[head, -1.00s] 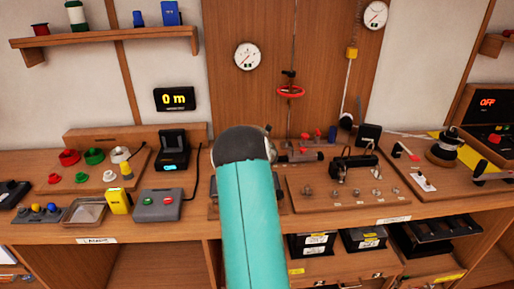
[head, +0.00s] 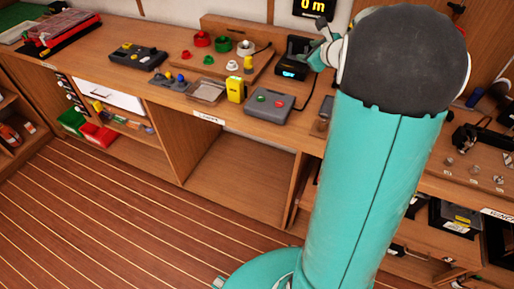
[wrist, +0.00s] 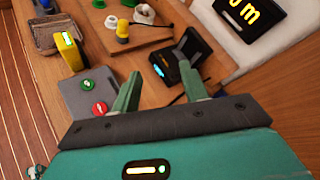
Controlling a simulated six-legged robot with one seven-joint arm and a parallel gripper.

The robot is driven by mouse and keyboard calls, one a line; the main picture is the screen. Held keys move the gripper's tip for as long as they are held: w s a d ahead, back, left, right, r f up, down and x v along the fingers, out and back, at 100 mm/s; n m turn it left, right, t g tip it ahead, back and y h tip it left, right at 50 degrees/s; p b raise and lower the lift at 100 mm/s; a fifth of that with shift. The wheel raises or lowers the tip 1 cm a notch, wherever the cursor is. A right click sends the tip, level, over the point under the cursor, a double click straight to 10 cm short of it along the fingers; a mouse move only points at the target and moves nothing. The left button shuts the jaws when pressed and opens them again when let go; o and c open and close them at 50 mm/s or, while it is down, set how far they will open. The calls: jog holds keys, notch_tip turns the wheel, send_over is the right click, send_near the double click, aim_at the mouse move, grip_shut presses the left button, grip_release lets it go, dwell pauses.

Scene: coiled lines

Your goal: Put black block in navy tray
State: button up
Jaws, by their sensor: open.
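A black block-like piece (head: 297,46) stands in a black dock (head: 291,70) with a small lit cyan screen, on the bench at the upper middle of the head view. The dock also shows in the wrist view (wrist: 181,76), just beyond my fingers. My gripper (wrist: 158,88) is open, with nothing between its two green fingers. In the head view my own arm hides part of it. I cannot make out a navy tray for certain in either view.
A grey box with green and red buttons (head: 268,106) and a yellow device (head: 236,89) sit left of the dock. Green (head: 72,121) and red (head: 98,135) bins stand in the left shelves. The striped floor is clear.

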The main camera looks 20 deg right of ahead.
jog(key=s+a+r+n+g+y, duration=0.1)
jog(key=s+a+n+g+y, duration=0.1)
jog(key=s+a+n, duration=0.5)
jog(key=s+a+r+n+g+y, duration=0.15)
jog(key=a+n, duration=0.25)
jog(key=a, duration=0.7)
jog(key=s+a+r+n+g+y, duration=0.1)
jog(key=s+a+r+n, duration=0.1)
jog(key=s+a+n, duration=0.5)
jog(key=s+a+f+n+g+h, duration=0.1)
jog(key=s+a+f+n+h, duration=0.1)
jog(key=s+n, duration=0.4)
jog(key=s+a+f+n+g+h, duration=0.1)
jog(key=s+a+n+g+h, duration=0.1)
jog(key=s+a+n, duration=0.2)
jog(key=s+n, duration=0.2)
jog(key=s, duration=0.1)
jog(key=shift+s+f, duration=0.25)
jog(key=shift+f, duration=0.15)
